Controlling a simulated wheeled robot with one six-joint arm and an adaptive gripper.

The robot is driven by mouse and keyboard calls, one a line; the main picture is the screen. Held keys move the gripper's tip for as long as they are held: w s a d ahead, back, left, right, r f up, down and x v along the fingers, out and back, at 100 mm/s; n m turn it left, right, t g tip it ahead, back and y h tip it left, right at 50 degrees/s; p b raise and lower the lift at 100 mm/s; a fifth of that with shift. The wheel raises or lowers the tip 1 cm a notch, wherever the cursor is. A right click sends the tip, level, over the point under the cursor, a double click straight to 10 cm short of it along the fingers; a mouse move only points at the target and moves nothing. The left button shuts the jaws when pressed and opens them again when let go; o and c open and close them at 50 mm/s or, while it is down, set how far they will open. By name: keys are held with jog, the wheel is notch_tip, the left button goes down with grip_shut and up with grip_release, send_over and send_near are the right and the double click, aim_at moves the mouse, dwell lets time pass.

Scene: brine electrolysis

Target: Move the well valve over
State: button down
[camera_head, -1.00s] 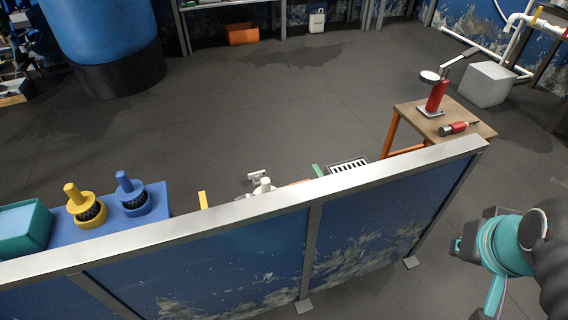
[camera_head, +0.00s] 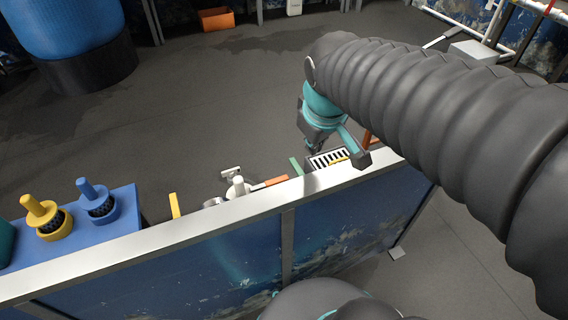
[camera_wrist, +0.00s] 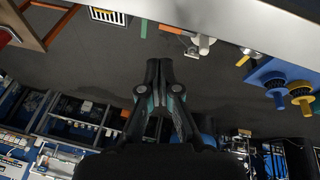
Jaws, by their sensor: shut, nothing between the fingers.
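I cannot tell for sure which part is the well valve. Behind the low partition, a white pipe fitting (camera_head: 237,188) stands with an orange lever (camera_head: 268,183) beside it. A yellow lever (camera_head: 174,205) is to its left and a green lever (camera_head: 296,166) to its right. The fitting (camera_wrist: 203,44), orange lever (camera_wrist: 171,29) and green lever (camera_wrist: 144,28) also show at the top of the wrist view. Their lower parts are hidden. My gripper (camera_wrist: 158,64) is shut and empty, apart from all of them. In the head view it hangs above the striped grate, partly hidden by my arm.
The partition's metal top rail (camera_head: 225,224) runs between my base and the levers. A striped grate (camera_head: 326,160) lies just behind it. A blue stand (camera_head: 125,218) with yellow (camera_head: 48,219) and blue (camera_head: 98,203) knobs is at left.

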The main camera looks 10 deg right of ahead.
aim_at(298, 168)
jog(key=w+a+f+n+g+h+b, duration=0.1)
jog(key=w+a+f+n+g+b, duration=0.15)
jog(key=w+f+n, duration=0.75)
jog(key=w+a+f+n+g+h+b, duration=0.1)
jog(key=w+a+f+n+b, duration=0.3)
jog(key=w+f, duration=1)
jog(key=w+d+f+n, duration=0.1)
jog(key=d+f, duration=0.6)
jog(key=f, duration=0.3)
jog(key=shift+w, duration=0.25)
